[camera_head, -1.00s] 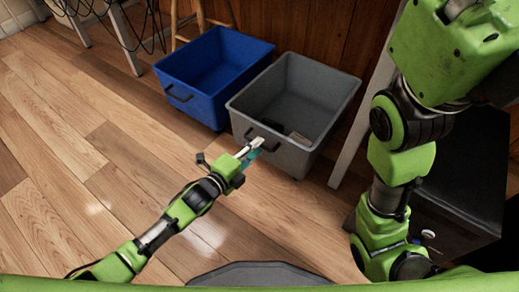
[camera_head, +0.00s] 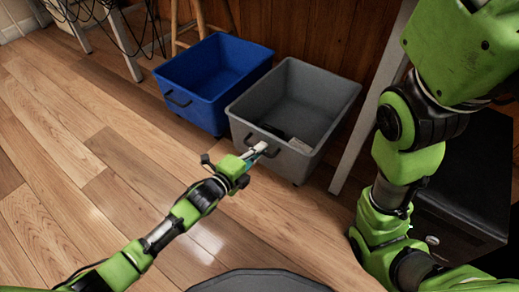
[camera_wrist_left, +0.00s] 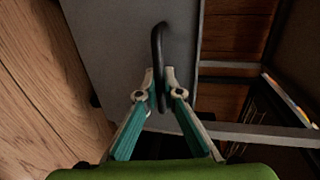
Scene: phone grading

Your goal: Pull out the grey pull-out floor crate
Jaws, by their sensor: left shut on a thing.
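The grey floor crate (camera_head: 296,163) stands on the wood floor, right of a blue crate. Its front wall fills the upper middle of the left wrist view (camera_wrist_left: 110,45). A black handle (camera_wrist_left: 157,38) sticks out from that wall. My left gripper (camera_head: 262,147) is at the crate's front, and its fingertips (camera_wrist_left: 160,75) are closed around the handle's near part. In the head view the fingers partly cover the handle. My right arm shows at the right, but its gripper is out of view.
The blue crate (camera_head: 204,106) stands close to the grey one's left. A pale table leg (camera_head: 357,145) is just right of the grey crate. A black cabinet (camera_head: 465,195) stands further right. The floor (camera_head: 110,155) in front and left is open.

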